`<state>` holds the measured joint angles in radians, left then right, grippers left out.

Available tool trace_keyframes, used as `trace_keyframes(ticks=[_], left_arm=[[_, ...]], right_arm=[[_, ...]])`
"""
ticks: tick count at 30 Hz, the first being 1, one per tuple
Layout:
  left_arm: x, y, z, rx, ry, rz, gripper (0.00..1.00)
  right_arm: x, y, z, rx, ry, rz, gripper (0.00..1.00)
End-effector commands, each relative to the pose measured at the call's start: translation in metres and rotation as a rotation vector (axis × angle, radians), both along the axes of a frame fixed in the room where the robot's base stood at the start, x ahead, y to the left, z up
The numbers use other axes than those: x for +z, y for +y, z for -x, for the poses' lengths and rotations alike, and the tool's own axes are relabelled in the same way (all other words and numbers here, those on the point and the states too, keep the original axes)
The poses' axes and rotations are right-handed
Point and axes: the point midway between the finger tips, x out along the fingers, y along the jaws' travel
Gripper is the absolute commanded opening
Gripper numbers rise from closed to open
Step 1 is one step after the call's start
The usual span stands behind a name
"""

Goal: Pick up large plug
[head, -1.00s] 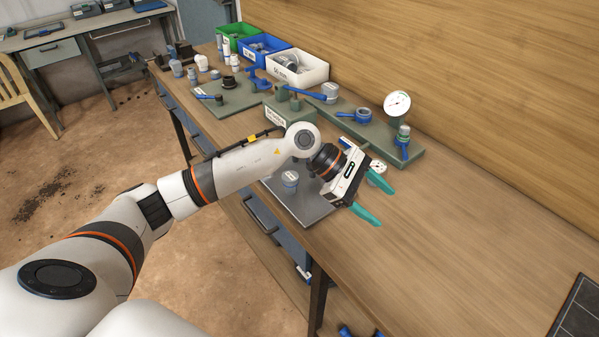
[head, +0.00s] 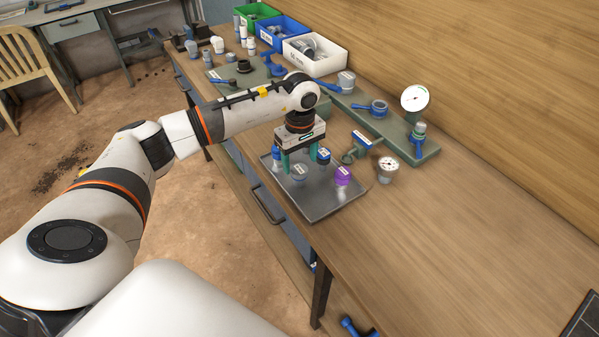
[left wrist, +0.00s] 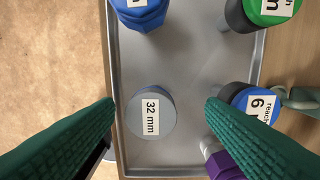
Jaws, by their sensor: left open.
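A grey round plug (left wrist: 151,112) labelled "32 mm", the likely large plug, stands on the metal tray (left wrist: 195,62). It also shows in the head view (head: 299,172) below my left gripper (head: 298,161). My left gripper is open and points down over the tray. In the left wrist view the plug lies between the two green fingers of my left gripper (left wrist: 160,104), nearer the left one. I see no contact, and the height gap is hard to judge. My right gripper is not in view.
Close by on the tray are a blue-capped part (left wrist: 140,12), a green-topped part (left wrist: 268,10), a blue-ringed part (left wrist: 250,100) and a purple part (head: 343,175). The bench at right is clear.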

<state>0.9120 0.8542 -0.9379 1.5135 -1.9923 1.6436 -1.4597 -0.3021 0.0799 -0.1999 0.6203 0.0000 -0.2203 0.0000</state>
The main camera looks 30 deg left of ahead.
Motion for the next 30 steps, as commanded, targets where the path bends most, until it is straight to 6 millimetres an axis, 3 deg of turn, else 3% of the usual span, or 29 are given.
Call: trace_keyframes(ticks=[6, 10, 19, 28, 30], left_arm=[[-0.026, -0.005, 0.011, -0.001, 0.006, 0.001, 0.65], [-0.044, -0.005, 0.01, 0.0, 0.002, 0.001, 0.65], [-0.051, -0.005, 0.01, -0.001, 0.0, 0.001, 0.65], [-0.051, -0.005, 0.01, -0.001, 0.0, 0.001, 0.17], [-0.05, -0.005, 0.01, -0.001, 0.0, 0.001, 0.16]], right_arm=[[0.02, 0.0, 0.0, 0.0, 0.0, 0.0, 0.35], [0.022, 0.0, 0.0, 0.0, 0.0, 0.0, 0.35], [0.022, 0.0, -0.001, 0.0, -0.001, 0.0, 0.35], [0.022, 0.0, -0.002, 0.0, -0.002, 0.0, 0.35], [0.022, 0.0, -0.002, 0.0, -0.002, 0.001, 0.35]])
